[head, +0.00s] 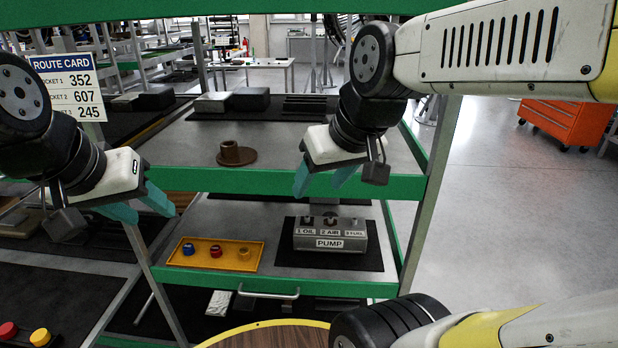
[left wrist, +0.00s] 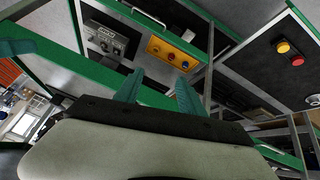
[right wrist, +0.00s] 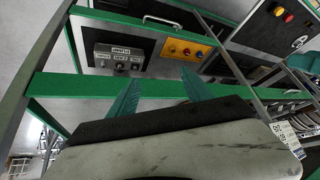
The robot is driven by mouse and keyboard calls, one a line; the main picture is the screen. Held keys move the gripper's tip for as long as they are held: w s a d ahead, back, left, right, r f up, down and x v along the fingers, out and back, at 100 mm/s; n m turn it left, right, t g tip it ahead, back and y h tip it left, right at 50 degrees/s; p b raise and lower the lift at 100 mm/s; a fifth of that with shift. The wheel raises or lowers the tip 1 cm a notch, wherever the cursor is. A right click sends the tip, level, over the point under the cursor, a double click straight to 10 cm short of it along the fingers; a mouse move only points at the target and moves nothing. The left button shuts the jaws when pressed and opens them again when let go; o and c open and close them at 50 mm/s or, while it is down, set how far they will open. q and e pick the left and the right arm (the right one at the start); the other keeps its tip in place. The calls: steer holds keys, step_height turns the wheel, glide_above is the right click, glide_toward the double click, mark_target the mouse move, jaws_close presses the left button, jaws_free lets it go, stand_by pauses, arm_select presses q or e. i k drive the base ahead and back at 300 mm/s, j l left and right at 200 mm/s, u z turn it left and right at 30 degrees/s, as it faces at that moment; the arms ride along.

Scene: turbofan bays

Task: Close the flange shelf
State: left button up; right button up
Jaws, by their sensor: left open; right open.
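A brown flange (head: 232,154) stands on a grey shelf (head: 190,145) with a green front rail (head: 240,181). Below it, a green-edged shelf (head: 340,288) with a metal handle (head: 268,292) holds a pump panel (head: 328,238) and a yellow tray (head: 212,254). How far either shelf is pulled out is hard to tell. My left gripper (head: 140,208) is open and empty, left of the flange. My right gripper (head: 322,180) is open and empty, appearing over the right part of the upper rail. Contact cannot be judged. Both wrist views show the tray and handle beyond the fingers.
A route card (head: 67,85) stands at the left. Red and yellow buttons (head: 24,333) sit on a dark surface at the lower left. A round wooden top (head: 270,336) is at the bottom. An orange cabinet (head: 565,122) stands far right. The floor (head: 500,200) to the right is clear.

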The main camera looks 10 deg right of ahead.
mark_target(72, 288)
steer(key=u, duration=0.45)
steer(key=j+u, duration=0.15)
steer(key=u, duration=0.7)
steer(key=j+u, duration=0.15)
steer(key=u, duration=0.25)
steer(key=j+u, duration=0.2)
steer(key=j, duration=0.25)
steer(key=z, duration=0.15)
